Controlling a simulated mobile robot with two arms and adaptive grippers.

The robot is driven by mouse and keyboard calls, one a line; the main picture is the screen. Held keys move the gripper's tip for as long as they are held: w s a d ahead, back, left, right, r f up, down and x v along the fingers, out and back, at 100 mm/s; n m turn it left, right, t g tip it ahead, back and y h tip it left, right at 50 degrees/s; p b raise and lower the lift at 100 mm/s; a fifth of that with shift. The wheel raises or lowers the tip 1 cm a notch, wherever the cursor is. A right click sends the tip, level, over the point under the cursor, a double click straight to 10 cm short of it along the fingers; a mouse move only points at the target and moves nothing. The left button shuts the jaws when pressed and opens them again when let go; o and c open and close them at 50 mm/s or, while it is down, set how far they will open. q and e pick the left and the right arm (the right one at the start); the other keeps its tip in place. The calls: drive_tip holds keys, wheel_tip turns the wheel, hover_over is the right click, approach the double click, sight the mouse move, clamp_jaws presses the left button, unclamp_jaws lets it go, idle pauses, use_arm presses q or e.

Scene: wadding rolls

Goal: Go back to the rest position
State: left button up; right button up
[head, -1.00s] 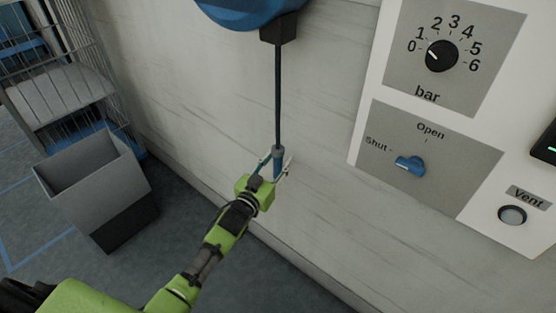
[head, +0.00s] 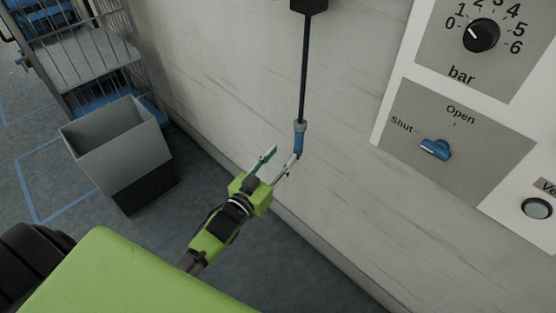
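My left gripper (head: 275,168) is in the middle of the head view, in front of the pale wall. Its two fingers are spread apart with nothing between them. A blue handle (head: 299,139) hangs upright on a dark cord (head: 305,65) just above and to the right of the fingertips. The right finger's tip overlaps the handle's lower end in the picture; I cannot tell if they touch. My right gripper is not in view.
A control panel on the right has a pressure dial (head: 481,36), a blue Open/Shut lever (head: 436,149) turned near Shut, and a Vent button (head: 537,208). A grey bin (head: 117,145) and a wire cart (head: 85,55) stand at left. Bare floor (head: 185,190) lies between bin and wall.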

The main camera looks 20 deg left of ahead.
use_arm(q)
drive_tip(key=shift+s, duration=0.55)
drive_tip(key=s+f+g+y, duration=0.1)
drive_tip(key=s+f+g, duration=0.45)
drive_tip(key=f, duration=1.05)
drive_tip(key=s+f+g+y, duration=0.15)
drive_tip(key=s+f, duration=0.65)
drive_tip(key=f, duration=0.8)
drive_tip(key=s+f+g, duration=0.3)
drive_tip(key=s+f, duration=0.3)
drive_tip(key=s, duration=0.5)
drive_tip(key=s+f+g, duration=0.3)
drive_tip(key=s+f, duration=0.2)
drive_tip(key=s, duration=0.7)
drive_tip(key=s+f+m+g+p, duration=0.1)
drive_tip(key=s+f+g, duration=0.2)
drive_tip(key=s+f, duration=0.3)
drive_tip(key=s, duration=0.5)
drive_tip(key=shift+s+d+f+g, duration=0.2)
drive_tip(key=shift+d+f+g, duration=0.1)
drive_tip(key=shift+f+g, duration=0.1)
drive_tip(key=shift+o, duration=0.4)
